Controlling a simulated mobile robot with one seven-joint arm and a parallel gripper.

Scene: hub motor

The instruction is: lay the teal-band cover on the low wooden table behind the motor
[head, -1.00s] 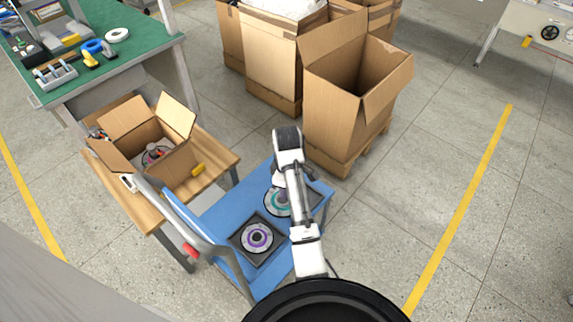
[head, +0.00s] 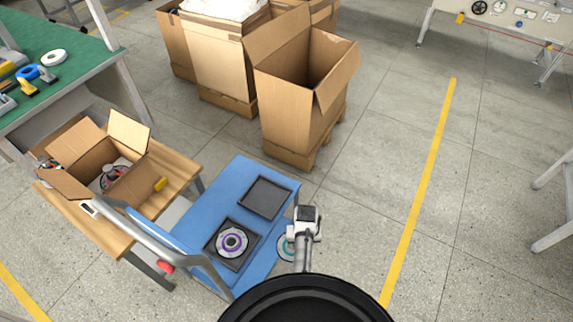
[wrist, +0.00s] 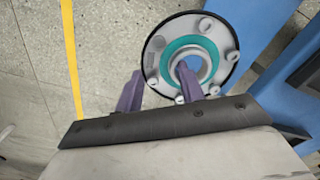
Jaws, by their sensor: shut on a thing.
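The teal-band cover is a round grey disc with a dark rim and a teal ring. It fills the upper middle of the wrist view (wrist: 168,60) and partly shows beside my arm in the head view (head: 284,250). My gripper (wrist: 158,87) is shut on it, one finger at the centre hole, the other at the outer rim. It is held off the blue cart's right edge, over the floor side. The low wooden table (head: 182,172) is at the left. An open cardboard box (head: 130,185) stands on it, with a motor-like part (head: 112,178) inside.
The blue cart (head: 228,190) carries an empty dark tray (head: 265,198) and a purple-band cover (head: 232,241) in another tray. Its grey handle (head: 150,237) rises between cart and table. A yellow item (head: 160,184) lies beside the box. Tall cartons (head: 290,125) stand behind; floor at right is clear.

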